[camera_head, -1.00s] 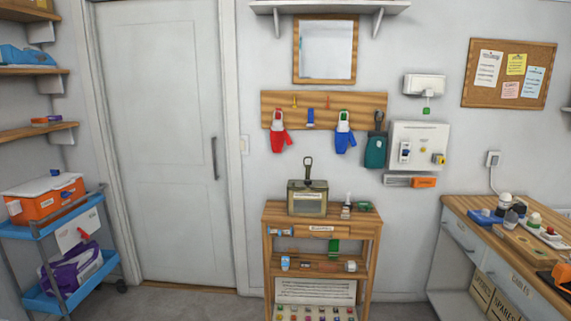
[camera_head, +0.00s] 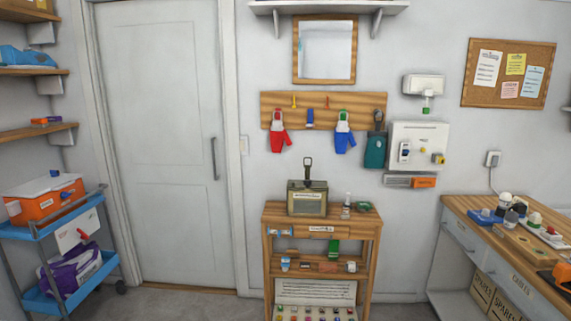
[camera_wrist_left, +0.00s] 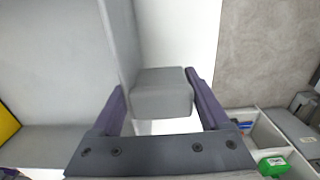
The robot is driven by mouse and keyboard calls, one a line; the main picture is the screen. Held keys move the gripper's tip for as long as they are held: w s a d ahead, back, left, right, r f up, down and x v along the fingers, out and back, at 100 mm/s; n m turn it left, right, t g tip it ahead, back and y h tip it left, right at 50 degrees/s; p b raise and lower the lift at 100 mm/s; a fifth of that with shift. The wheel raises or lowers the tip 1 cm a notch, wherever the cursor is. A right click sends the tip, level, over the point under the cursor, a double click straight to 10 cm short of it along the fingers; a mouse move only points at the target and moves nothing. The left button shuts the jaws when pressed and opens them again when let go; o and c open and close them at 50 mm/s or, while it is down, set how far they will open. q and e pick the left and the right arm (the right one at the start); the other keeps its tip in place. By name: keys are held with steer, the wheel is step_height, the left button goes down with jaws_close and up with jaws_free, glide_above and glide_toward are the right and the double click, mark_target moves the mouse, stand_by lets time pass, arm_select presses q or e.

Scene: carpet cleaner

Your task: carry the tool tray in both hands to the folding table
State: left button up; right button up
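The left wrist view shows my left gripper (camera_wrist_left: 158,95) with a purple finger on each side of a plain grey block (camera_wrist_left: 163,100). I cannot tell whether the fingers press on the block, or what the block belongs to. A pale compartmented tray (camera_wrist_left: 262,152) shows at the lower right of that view, partly cut off, with a green item (camera_wrist_left: 273,166) and other small items in it. I cannot tell for sure that it is the tool tray. My right gripper is in neither view. No folding table can be made out in the head view.
A closed door (camera_head: 160,140) is at left centre. A blue cart (camera_head: 40,232) with an orange cooler (camera_head: 44,199) stands left. A small wooden shelf unit (camera_head: 322,228) stands against the wall, and a workbench (camera_head: 480,213) is at right. Some grey floor (camera_head: 200,305) is visible before the door.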

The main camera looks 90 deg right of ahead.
arm_select(q)
steer(key=shift+o, duration=0.8)
steer(key=shift+f, duration=0.3)
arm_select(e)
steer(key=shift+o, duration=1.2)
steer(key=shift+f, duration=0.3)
arm_select(q)
steer(key=shift+r, duration=0.15)
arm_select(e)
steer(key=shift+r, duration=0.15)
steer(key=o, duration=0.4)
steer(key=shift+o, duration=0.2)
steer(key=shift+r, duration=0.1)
arm_select(q)
steer(key=shift+c, duration=0.4)
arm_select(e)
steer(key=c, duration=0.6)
arm_select(q)
steer(key=shift+r, duration=0.2)
